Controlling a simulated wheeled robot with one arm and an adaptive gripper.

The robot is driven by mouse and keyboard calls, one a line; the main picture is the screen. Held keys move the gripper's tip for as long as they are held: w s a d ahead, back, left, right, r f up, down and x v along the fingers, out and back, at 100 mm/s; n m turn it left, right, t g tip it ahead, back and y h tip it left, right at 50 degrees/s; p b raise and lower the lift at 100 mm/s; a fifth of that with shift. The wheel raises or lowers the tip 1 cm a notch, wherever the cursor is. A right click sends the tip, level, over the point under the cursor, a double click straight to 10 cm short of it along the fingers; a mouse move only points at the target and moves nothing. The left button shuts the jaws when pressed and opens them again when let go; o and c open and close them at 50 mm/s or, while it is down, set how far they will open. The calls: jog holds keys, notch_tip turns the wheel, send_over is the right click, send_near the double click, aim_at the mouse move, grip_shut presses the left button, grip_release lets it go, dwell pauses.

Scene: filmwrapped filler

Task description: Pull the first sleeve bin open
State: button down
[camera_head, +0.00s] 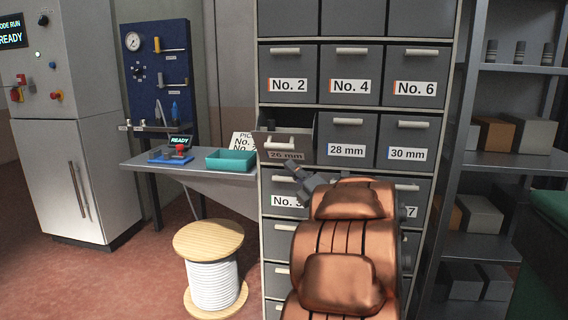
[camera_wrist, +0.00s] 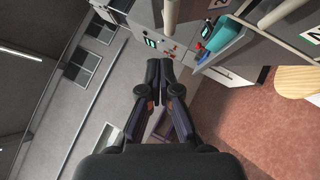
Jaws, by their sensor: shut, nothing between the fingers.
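The bin labelled "26 mm" (camera_head: 286,155) sits in the cabinet's row of size-labelled bins, at the left. It stands out from the cabinet front, and its open top shows with a dark inside. A pale handle is on its front. The "28 mm" bin (camera_head: 346,150) and "30 mm" bin (camera_head: 407,154) beside it are flush. My gripper (camera_head: 290,165) is just below the 26 mm bin's front; I cannot tell whether it touches. In the wrist view my gripper's fingers (camera_wrist: 158,66) are together and empty.
Bins "No. 2" (camera_head: 289,86), "No. 4" (camera_head: 349,86) and "No. 6" (camera_head: 414,88) are closed above. A bench with a teal tray (camera_head: 231,160) stands left of the cabinet. A cable spool (camera_head: 211,268) is on the floor. A shelf rack (camera_head: 510,160) stands right.

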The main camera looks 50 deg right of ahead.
jog(key=shift+v, duration=2.35)
jog(key=shift+r, duration=0.1)
